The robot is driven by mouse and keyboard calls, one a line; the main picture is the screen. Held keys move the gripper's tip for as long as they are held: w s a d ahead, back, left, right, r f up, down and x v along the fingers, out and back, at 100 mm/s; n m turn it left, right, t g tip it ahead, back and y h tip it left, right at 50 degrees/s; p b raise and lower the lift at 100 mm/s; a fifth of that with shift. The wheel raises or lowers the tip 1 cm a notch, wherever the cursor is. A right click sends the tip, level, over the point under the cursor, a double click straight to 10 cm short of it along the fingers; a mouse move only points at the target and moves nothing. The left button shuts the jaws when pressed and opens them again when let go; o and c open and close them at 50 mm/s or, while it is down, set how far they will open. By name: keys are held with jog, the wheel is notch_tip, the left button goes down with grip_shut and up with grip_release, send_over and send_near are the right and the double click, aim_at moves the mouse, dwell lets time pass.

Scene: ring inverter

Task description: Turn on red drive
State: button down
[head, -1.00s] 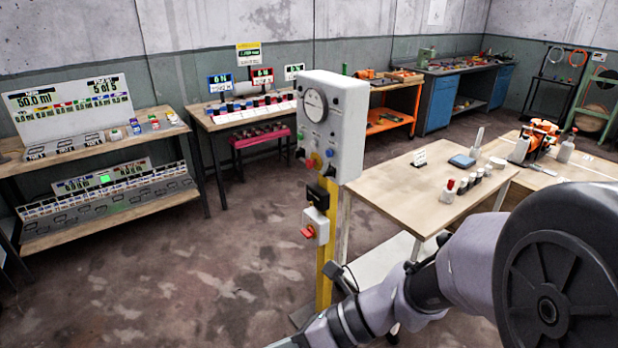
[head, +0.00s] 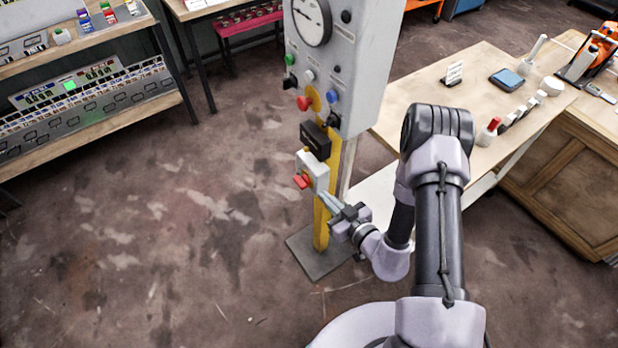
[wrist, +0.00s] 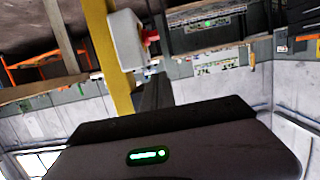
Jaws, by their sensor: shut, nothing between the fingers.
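A grey control box (head: 352,62) with a round gauge and coloured buttons is on a yellow post (head: 321,224). Below it is a small pale switch box (head: 316,172) with a red knob (head: 301,181) on its front. In the wrist view, this switch box (wrist: 126,42) and red knob (wrist: 150,37) are just beyond my fingers. My gripper (head: 327,200) is shut and empty, its tips close to the lower right side of the switch box. I cannot tell whether they touch it. My gripper also shows in the wrist view (wrist: 153,82). No label naming a red drive is readable.
A black box (head: 315,138) sits between the control box and switch box. The post stands on a dark base plate (head: 318,258). A wooden table (head: 425,95) is at the right, shelves (head: 100,130) at the left. The floor left of the post is clear.

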jog(key=b, duration=0.3)
send_over(308, 181)
jog(key=s, duration=0.4)
notch_tip(308, 181, down, 3)
jog(key=f+b, duration=0.2)
jog(key=f, duration=0.1)
jog(key=shift+w+a+f, duration=0.1)
jog(key=shift+w+f, duration=0.1)
jog(key=shift+s, duration=0.15)
